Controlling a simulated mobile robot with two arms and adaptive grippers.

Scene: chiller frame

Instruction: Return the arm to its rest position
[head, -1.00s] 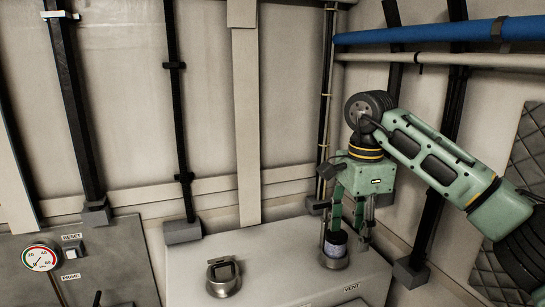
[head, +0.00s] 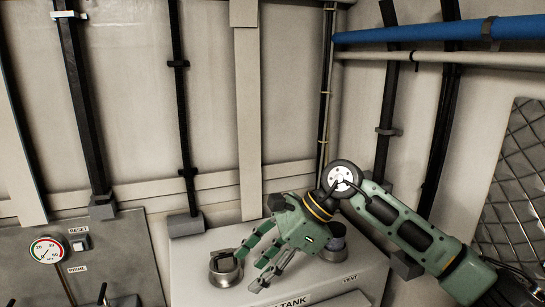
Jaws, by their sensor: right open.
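My right gripper (head: 252,270) is over the white tank box (head: 196,262), tilted, with its fingers pointing down and left. Its jaws are open, and I see nothing between them. The green right arm comes in from the right edge. The fingertips are close to the metal ring fitting (head: 226,276) with a dark top; I cannot tell whether they touch it. A dark-topped cylinder (head: 334,243) stands behind the gripper's wrist, above the VENT label, partly hidden by it. My left gripper is not in view.
A grey panel at left carries a round gauge (head: 47,249), a RESET switch (head: 80,243) and a PRIME label. Dark posts stand along the wall. A blue pipe (head: 430,31) and a pale pipe cross the upper right. A mesh panel (head: 515,180) is at right.

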